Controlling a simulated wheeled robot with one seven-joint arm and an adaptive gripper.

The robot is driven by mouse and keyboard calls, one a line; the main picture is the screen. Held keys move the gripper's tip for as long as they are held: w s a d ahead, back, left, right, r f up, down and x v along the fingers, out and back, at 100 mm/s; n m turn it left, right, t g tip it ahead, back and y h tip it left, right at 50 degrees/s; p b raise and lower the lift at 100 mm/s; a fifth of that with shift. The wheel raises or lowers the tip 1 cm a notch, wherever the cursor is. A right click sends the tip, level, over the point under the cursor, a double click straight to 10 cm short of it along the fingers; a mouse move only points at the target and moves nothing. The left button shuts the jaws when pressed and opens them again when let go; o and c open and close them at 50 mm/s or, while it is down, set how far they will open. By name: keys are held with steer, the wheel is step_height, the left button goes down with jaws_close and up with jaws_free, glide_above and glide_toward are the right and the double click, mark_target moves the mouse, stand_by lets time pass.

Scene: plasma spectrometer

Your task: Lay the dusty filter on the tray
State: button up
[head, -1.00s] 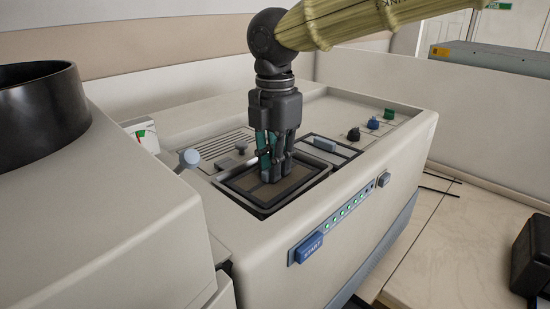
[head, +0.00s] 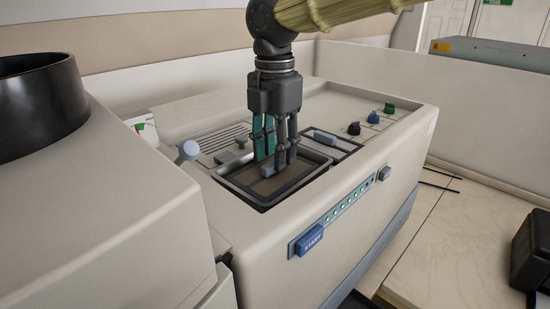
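The dusty filter (head: 260,186), a flat brownish panel in a dark frame, is at the square recess in the top of the beige machine. It looks slightly raised, with a dark gap along its front edge. My gripper (head: 278,166) points straight down over its middle. Its fingers are close together and appear shut on a small raised part of the filter, but the fingers hide the contact itself. I cannot make out the tray; only a dark shape (head: 358,300) shows at the bottom edge.
The machine (head: 300,225) has a blue START button (head: 309,240) in front, knobs (head: 374,117) at right and a grey-blue lever knob (head: 189,150) left of the recess. A black funnel-like cylinder (head: 45,110) stands at left. A black box (head: 532,250) is on the pale bench at right.

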step_height(320, 180, up, 10)
steer(key=b, duration=0.2)
steer(key=shift+r+b, duration=0.2)
steer(key=shift+b, duration=0.15)
